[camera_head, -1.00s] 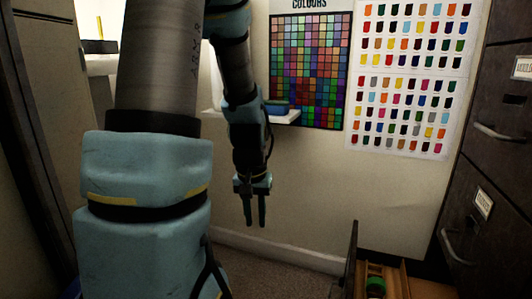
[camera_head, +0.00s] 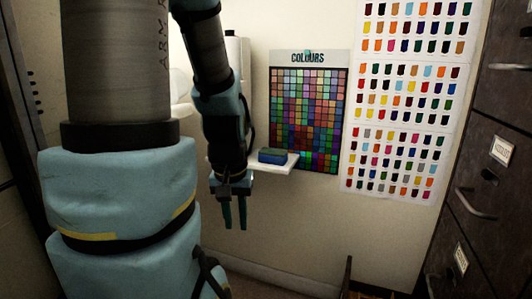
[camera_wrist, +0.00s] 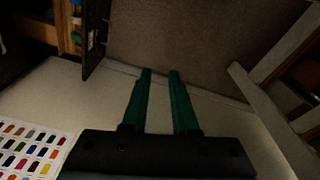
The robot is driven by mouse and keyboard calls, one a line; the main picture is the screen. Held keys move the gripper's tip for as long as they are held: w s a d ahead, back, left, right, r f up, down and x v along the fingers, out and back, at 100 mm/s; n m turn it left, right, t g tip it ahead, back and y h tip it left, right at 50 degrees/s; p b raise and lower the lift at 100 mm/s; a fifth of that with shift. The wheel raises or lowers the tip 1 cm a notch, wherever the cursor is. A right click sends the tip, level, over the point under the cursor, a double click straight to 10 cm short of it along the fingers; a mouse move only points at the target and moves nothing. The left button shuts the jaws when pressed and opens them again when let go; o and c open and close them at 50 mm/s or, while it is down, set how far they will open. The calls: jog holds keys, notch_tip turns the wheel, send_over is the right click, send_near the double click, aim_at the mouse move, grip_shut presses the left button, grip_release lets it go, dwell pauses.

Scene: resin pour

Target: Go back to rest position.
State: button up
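My gripper (camera_head: 235,213) hangs at the end of my arm, left of centre in the head view, with its fingers pointing down. In the wrist view my gripper (camera_wrist: 160,75) shows two green fingers apart, with a gap between them and nothing in it. Nothing is held. In the head view the gripper hangs below the level of a small white wall shelf, in front of the bare lower wall.
The white shelf (camera_head: 260,166) carries a blue-green block (camera_head: 272,156). A colour chart (camera_head: 308,115) and swatch sheets (camera_head: 405,90) hang on the wall. A dark drawer cabinet (camera_head: 490,180) stands at right. An open drawer edge (camera_wrist: 97,35) shows in the wrist view.

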notch_tip(320, 180, up, 21)
jog(key=p, duration=1.8)
jog(key=shift+p, duration=0.3)
jog(key=o, duration=0.6)
jog(key=shift+f, duration=0.2)
jog(key=shift+c, duration=0.2)
jog(key=o, duration=0.6)
notch_tip(320, 180, down, 13)
jog(key=w+d+n+g+h+b, duration=0.1)
jog(key=n+g+b, duration=0.1)
jog(key=b, duration=0.7)
jog(key=shift+d+g, duration=0.2)
jog(key=shift+g, duration=0.1)
jog(key=w+d+f+n+h+b, duration=0.5)
jog(key=f+b, duration=0.8)
jog(key=f, duration=0.7)
jog(key=w+d+f+n+h+b, duration=0.3)
jog(key=f+n+h+b, duration=0.25)
jog(key=f+b, duration=1.1)
jog(key=w+d+f+n+h+b, duration=0.5)
jog(key=f+b, duration=0.4)
jog(key=f, duration=1.4)
jog(key=s+d+f+n+b, duration=0.1)
jog(key=d+b, duration=0.2)
jog(key=d, duration=0.5)
jog(key=shift+s+d+f+t+y+b, duration=0.25)
jog(key=shift+d+f+t+y+b, duration=0.1)
jog(key=shift+t+y+b, duration=0.1)
jog(key=shift+n, duration=0.25)
